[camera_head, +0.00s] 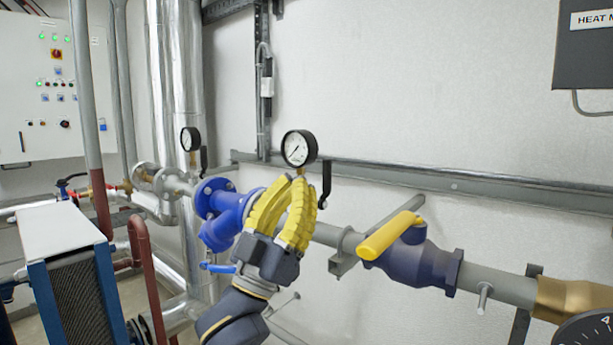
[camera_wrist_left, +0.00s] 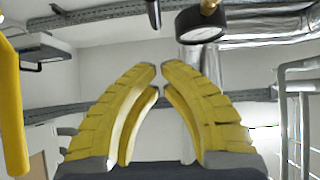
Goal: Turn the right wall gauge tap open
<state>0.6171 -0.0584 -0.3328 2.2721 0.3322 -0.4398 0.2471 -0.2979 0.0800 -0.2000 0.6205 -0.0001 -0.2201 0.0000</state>
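The right wall gauge (camera_head: 299,148) has a white round dial with a black rim. Its black tap lever (camera_head: 326,182) hangs down on its right side. My left gripper (camera_head: 292,180) has yellow ribbed fingers and is just below the gauge, left of the lever. In the left wrist view the fingertips (camera_wrist_left: 160,68) nearly meet with nothing between them. The black lever (camera_wrist_left: 153,14) shows beyond the tips and apart from them, beside the gauge (camera_wrist_left: 201,25). The tap body is partly hidden. My right gripper is not in view.
A second gauge (camera_head: 190,139) with a black lever (camera_head: 204,159) is farther left. A blue valve (camera_head: 222,203) is behind my gripper. A dark valve with a yellow handle (camera_head: 388,236) is on the pipe at right. The wall above is clear.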

